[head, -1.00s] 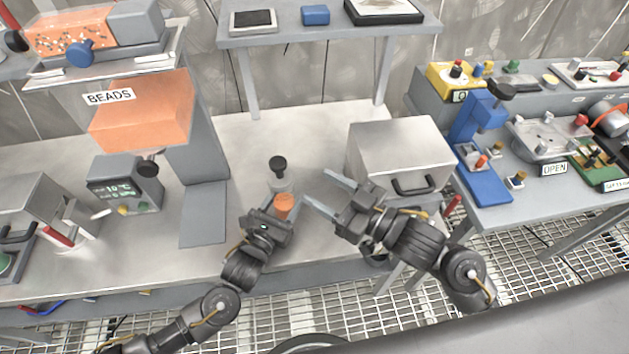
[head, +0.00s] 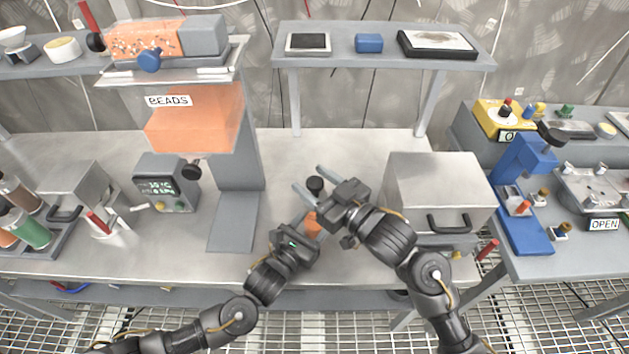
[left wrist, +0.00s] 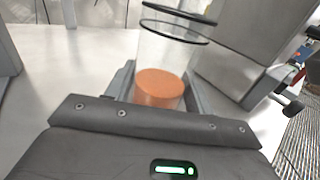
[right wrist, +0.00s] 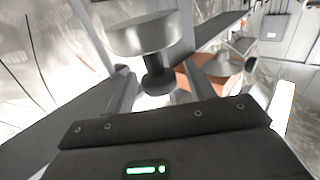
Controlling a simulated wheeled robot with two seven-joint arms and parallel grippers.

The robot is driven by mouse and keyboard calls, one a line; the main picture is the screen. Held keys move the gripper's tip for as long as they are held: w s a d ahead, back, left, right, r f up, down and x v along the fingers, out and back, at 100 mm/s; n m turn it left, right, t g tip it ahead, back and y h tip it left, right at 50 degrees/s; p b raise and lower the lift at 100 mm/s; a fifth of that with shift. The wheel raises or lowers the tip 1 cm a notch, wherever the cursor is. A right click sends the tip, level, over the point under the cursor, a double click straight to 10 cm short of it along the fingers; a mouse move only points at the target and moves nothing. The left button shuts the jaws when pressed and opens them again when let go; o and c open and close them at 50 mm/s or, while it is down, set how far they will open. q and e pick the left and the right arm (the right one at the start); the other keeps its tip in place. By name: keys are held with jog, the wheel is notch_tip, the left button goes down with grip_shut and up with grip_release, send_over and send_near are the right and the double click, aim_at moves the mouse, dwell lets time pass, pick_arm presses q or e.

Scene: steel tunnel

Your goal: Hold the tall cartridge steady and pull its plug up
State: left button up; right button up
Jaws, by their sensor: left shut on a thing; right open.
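The tall cartridge is a clear cylinder with orange contents (left wrist: 160,88) and dark rings, seen in the left wrist view. Its orange part also shows in the head view (head: 313,225). My left gripper (head: 308,222) is shut on the cartridge, a finger on each side of it. The plug's black knob (head: 315,184) stands above the cartridge. My right gripper (head: 318,180) is open, its fingers on either side of the knob in the picture. In the right wrist view the knob (right wrist: 157,78) shows between the fingers, beside a pale grey disc; I cannot tell whether they touch.
A grey box with a black handle (head: 437,185) stands close on the right. The hopper stand labelled BEADS (head: 238,165) is on the left, with a small display box (head: 165,183) beside it. A raised shelf (head: 380,55) is behind. Some bench (head: 275,150) is clear.

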jog(key=shift+w+a, duration=0.1)
jog(key=shift+c, duration=0.3)
grip_shut()
jog(key=shift+f, duration=0.15)
jog(key=shift+o, duration=0.3)
grip_release()
jog(key=v, duration=1.2)
